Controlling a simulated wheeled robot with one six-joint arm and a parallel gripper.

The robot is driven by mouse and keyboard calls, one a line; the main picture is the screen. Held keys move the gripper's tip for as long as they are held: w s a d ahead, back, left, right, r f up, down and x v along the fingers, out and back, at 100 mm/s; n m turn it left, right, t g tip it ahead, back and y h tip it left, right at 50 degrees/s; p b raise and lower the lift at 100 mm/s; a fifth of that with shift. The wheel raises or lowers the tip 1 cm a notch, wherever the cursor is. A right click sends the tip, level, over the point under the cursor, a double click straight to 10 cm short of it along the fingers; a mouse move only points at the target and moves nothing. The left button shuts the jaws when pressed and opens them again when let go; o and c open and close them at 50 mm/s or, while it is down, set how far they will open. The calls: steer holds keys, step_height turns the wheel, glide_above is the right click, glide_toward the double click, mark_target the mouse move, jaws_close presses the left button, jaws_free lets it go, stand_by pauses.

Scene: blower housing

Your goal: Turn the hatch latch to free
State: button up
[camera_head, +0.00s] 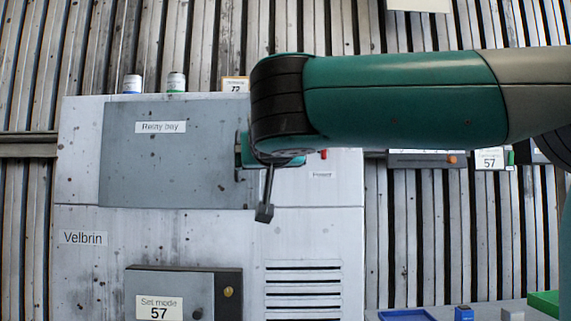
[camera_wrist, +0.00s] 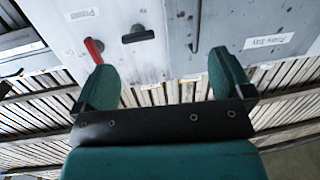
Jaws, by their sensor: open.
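The hatch is a grey panel (camera_head: 170,170) labelled "Relay bay" on the white cabinet front; it looks closed. A black bar-shaped latch (camera_wrist: 138,34) shows beside the hatch edge in the wrist view, lying roughly crosswise. In the head view the latch is hidden behind my arm. A dark upright handle (camera_wrist: 195,25) is on the hatch, to the right of the latch in the wrist view. My gripper (camera_wrist: 162,65) is open and empty, its fingers apart from the latch, which lies beyond the fingertips. In the head view my gripper (camera_head: 243,150) is partly hidden by my wrist.
A red lever (camera_wrist: 93,48) is close to the latch, near the left finger in the wrist view. Two small cans (camera_head: 176,82) and a label card (camera_head: 235,84) stand on the cabinet top. A "Set mode 57" box (camera_head: 175,285) juts out below the hatch.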

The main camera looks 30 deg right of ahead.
step_height(320, 180, up, 3)
steer(key=s+d+m+h, duration=0.1)
steer(key=d+m+h, duration=0.1)
steer(key=d+h, duration=0.1)
steer(key=p+x, duration=0.6)
steer(key=x, duration=0.9)
steer(key=shift+w+p, duration=0.35)
steer(key=shift+w+d, duration=0.3)
steer(key=shift+w, duration=0.05)
steer(key=shift+f, duration=0.1)
steer(key=c, duration=0.9)
